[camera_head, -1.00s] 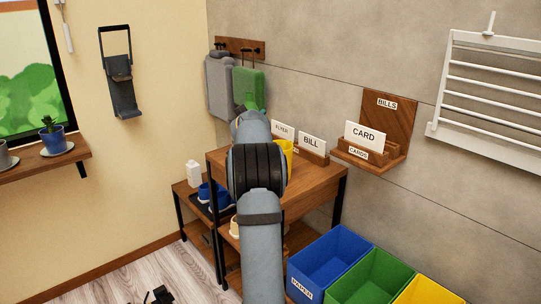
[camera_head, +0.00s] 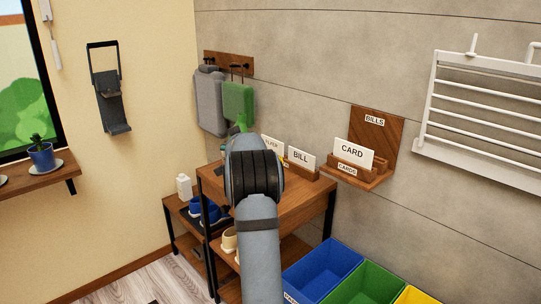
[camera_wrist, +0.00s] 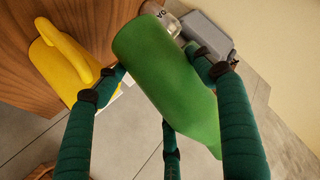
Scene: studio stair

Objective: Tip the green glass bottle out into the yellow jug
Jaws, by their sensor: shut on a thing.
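In the wrist view the green glass bottle (camera_wrist: 165,75) lies slantwise between the dark green fingers of my gripper (camera_wrist: 162,88), which is shut on it. Its wide end is at upper left and it narrows toward lower right. The yellow jug (camera_wrist: 62,62) stands left of the bottle on the wooden top, apart from it in this view. I see no liquid.
The wooden table (camera_head: 300,207) stands against the wall, with a BILL card (camera_head: 301,157) at its back. A card rack (camera_head: 372,168) hangs at right. Grey (camera_head: 211,100) and green bags hang behind. A blue bin (camera_head: 322,268) and others stand at lower right.

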